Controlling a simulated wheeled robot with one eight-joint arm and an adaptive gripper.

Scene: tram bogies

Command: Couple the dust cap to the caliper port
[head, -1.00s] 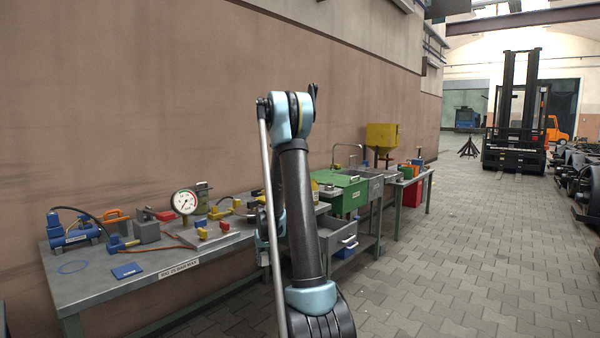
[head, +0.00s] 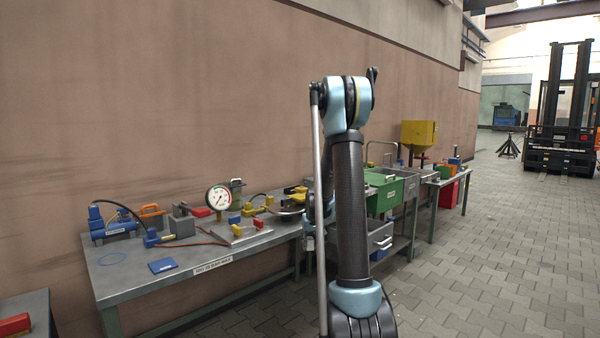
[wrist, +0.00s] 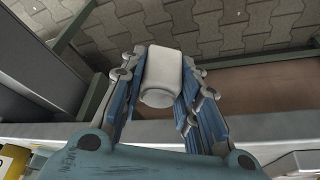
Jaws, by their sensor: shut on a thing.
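In the wrist view my gripper (wrist: 163,62) is shut on a pale grey, rounded piece (wrist: 162,80), with the blue finger pads along both its sides. It may be the dust cap, but I cannot tell for sure. Paving and a bench edge show below it. In the head view my arm hides my gripper and the held piece. The steel bench (head: 190,275) bears a round pressure gauge (head: 218,197), a blue unit with a hose (head: 112,230), a grey block with a blue fitting (head: 180,222) and several yellow and red parts. I cannot tell which part is the caliper port.
A flat blue pad (head: 162,266) lies at the bench front. Green (head: 388,192) and yellow (head: 418,134) containers stand farther right along the wall. A second bench with a red object (head: 14,325) is at lower left. A forklift (head: 565,120) stands far back. The paved floor at right is clear.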

